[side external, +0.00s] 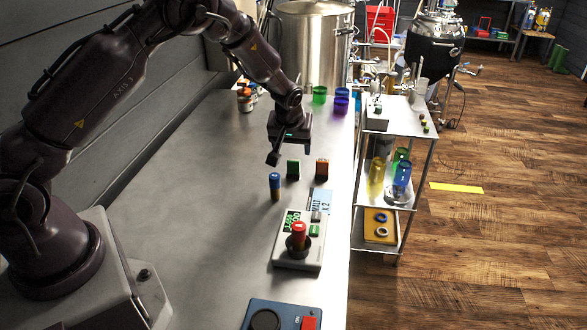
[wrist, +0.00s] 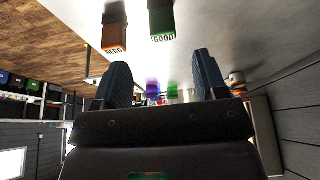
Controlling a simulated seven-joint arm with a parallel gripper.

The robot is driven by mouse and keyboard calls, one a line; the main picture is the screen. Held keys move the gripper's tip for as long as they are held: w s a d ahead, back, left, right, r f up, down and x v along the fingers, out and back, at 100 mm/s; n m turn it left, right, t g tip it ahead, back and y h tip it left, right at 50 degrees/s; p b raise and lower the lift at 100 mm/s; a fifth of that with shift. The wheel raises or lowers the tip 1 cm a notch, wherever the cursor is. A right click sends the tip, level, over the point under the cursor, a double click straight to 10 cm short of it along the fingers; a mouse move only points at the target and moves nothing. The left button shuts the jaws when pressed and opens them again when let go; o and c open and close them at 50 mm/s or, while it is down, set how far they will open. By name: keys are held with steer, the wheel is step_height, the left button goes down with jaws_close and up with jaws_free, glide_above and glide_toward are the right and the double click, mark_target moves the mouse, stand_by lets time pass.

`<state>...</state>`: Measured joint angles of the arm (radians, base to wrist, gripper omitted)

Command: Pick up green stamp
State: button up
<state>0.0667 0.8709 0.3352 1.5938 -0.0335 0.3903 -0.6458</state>
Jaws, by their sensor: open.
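The green stamp (side external: 293,169) stands upright on the steel bench, just below my gripper (side external: 288,153) in the side view. In the wrist view the green stamp (wrist: 163,22) shows the word GOOD on its end. It lies beyond my gripper's fingertips (wrist: 162,68), roughly in line with the gap between them. My gripper is open, with nothing between its fingers, and is apart from the stamp. An orange stamp (side external: 322,168) stands to the right of the green one. In the wrist view the orange stamp (wrist: 114,37) reads REDO.
Green (side external: 320,94) and purple (side external: 341,104) cups stand behind.

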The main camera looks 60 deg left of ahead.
mark_target(293, 160)
steer(key=x, duration=0.8)
steer(key=shift+a, duration=0.3)
steer(key=shift+r, duration=0.1)
steer(key=c, duration=1)
